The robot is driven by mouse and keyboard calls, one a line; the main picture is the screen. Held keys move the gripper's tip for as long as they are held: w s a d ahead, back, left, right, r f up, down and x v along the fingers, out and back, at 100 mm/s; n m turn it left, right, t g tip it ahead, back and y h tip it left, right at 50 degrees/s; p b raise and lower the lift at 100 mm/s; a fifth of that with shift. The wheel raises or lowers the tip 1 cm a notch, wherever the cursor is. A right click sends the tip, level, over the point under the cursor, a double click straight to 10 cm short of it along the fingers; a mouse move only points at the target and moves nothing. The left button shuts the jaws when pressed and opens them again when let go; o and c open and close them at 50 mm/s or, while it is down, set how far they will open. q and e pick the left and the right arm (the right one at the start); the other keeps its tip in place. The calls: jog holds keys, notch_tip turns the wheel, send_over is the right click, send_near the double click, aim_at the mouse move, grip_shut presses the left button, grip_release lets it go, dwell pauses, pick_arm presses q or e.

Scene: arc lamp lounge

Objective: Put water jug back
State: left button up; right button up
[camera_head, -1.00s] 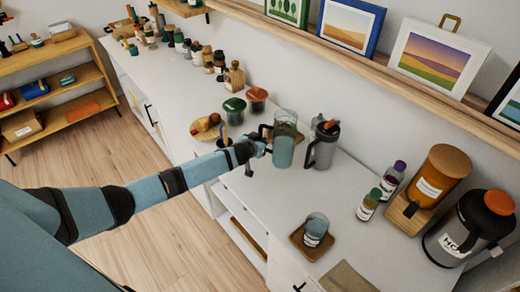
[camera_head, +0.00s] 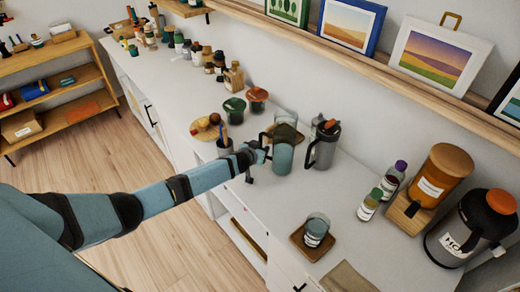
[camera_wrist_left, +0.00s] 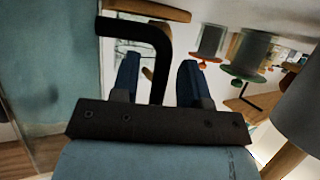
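The water jug (camera_head: 283,158) is a tall clear vessel with blue-tinted contents and a dark handle. It stands upright on the white counter, beside a grey steel pot. My left gripper (camera_head: 262,153) is at its handle side. In the left wrist view, the jug's tinted wall (camera_wrist_left: 50,85) fills the left side. Its black handle (camera_wrist_left: 160,60) runs between the two fingers of my left gripper (camera_wrist_left: 158,80), with gaps visible on both sides, so it is open around the handle. The jug's base contact is hard to make out. My right gripper is out of view.
A grey steel pot (camera_head: 325,146) stands close right of the jug. A glass on a wooden coaster (camera_head: 298,240) stands nearer. Bare counter (camera_head: 280,200) lies in front.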

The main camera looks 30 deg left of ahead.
pick_arm(q)
jog(key=shift+r, duration=0.25)
jog(key=shift+s, duration=0.4)
jog(key=v, duration=1.1)
jog(key=shift+m+g+h, duration=0.3)
jog(key=shift+m+h, duration=0.1)
jog(key=shift+h, duration=0.2)
jog(key=s+d+f, duration=0.1)
jog(key=s+d, duration=0.1)
jog(key=s+d+f, duration=0.1)
jog(key=s+d, duration=0.1)
jog(key=s+d+f, duration=0.1)
jog(key=s, duration=0.1)
jog(key=shift+s+d+f, duration=0.15)
jog(key=shift+d+f, duration=0.05)
jog(key=shift+d, duration=0.2)
jog(key=s+d+m+h, duration=0.1)
jog(key=s+d, duration=0.4)
jog(key=s, duration=0.7)
jog(key=s+d+m+g+h, duration=0.1)
jog(key=s+d, duration=0.5)
jog(key=s, duration=0.6)
jog(key=shift+f, duration=0.3)
jog(key=shift+d, duration=0.15)
